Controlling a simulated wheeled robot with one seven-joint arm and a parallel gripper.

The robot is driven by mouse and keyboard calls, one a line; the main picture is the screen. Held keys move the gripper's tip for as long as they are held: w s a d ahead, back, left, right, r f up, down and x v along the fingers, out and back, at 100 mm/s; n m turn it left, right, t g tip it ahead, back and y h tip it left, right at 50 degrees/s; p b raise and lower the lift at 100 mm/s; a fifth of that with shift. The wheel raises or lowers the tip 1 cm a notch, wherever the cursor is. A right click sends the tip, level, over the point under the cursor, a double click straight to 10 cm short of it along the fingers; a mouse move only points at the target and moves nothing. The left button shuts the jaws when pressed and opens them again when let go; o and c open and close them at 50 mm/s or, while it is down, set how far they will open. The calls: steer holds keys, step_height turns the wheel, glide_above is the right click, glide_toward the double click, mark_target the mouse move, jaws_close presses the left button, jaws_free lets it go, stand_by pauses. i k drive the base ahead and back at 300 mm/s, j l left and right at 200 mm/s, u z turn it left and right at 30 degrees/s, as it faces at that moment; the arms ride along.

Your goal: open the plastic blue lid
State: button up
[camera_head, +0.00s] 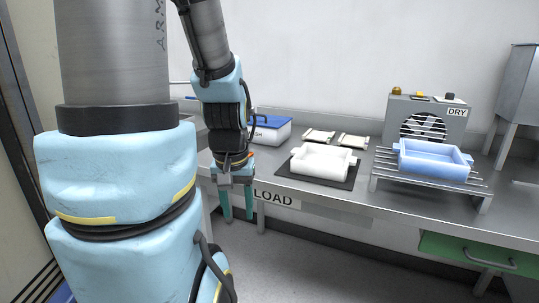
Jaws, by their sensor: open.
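The blue plastic lid (271,121) sits on a white box (268,136) on the metal bench, toward the left behind my arm. The lid appears flat on the box, and my arm hides its left part. My gripper (237,214) hangs at the bench's front edge, in front of and below the box, with its two teal fingers pointing down. The fingers are apart with nothing between them, so it is open and empty, clear of the lid.
A white tray (322,158) stands on a dark mat (338,183). A blue tray (432,163) rests on a metal rack (377,171) at the right. A DRY fan unit (440,103) stands behind. Two small pale racks (320,136) lie near the wall. A green drawer (480,252) is below.

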mark_target(274, 122)
steer(key=i+l+u, duration=0.15)
steer(key=l+u, duration=0.2)
steer(key=i+l+u, duration=0.1)
steer(key=l+u, duration=0.45)
steer(key=u, duration=0.15)
steer(key=i+l, duration=0.05)
